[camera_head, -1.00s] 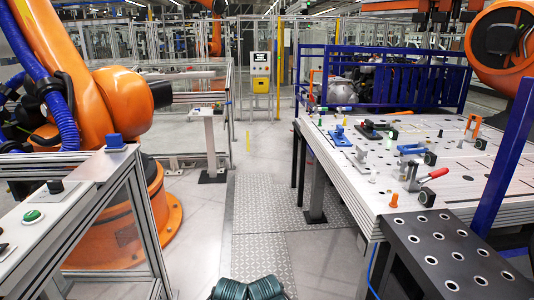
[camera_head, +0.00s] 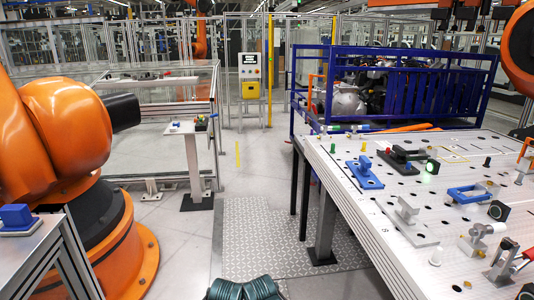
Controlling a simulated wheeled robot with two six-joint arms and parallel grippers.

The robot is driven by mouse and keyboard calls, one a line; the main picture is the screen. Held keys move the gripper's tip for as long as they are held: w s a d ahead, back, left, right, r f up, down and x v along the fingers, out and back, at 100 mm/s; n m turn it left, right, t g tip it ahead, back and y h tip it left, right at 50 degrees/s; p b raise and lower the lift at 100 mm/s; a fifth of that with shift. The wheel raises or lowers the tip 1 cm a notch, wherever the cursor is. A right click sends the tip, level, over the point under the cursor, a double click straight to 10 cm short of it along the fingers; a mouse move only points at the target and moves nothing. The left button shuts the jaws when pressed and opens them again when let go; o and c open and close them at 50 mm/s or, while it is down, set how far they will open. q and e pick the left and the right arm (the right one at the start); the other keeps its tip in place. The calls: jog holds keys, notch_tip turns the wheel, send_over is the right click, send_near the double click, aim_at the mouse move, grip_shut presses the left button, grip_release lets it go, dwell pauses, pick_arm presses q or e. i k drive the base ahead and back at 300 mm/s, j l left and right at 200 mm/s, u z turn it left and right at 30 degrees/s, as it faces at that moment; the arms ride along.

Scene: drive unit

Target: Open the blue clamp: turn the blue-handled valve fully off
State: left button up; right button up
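A small device with an upright blue handle on a blue base (camera_head: 364,173) stands on the white perforated work table (camera_head: 405,262), towards its left back. A second blue part, a flat frame-like handle (camera_head: 467,194), lies farther right on the table. I cannot tell from here which of the two is the clamp or the valve, or how either is set. Nothing touches them.
A dark toggle clamp (camera_head: 404,156) and a grey upright fixture (camera_head: 407,211) share the table. A blue cage (camera_head: 435,90) stands behind. An orange robot arm (camera_head: 60,140) is at left. The floor walkway (camera_head: 245,235) between is clear.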

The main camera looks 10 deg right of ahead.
aim_at(355, 128)
jog(key=i+j+z, duration=0.2)
jog(key=i+z, duration=0.2)
jog(key=i, duration=0.15)
jog(key=i+j+z, duration=0.4)
jog(key=i, duration=0.15)
jog(key=i+j+z, duration=0.5)
jog(key=j, duration=0.2)
jog(key=i+j, duration=0.2)
jog(key=i+j+z, duration=0.15)
jog(key=j, duration=0.2)
jog(key=i+j+u, duration=0.35)
jog(key=i, duration=0.2)
jog(key=i+u, duration=0.4)
jog(key=i, duration=0.2)
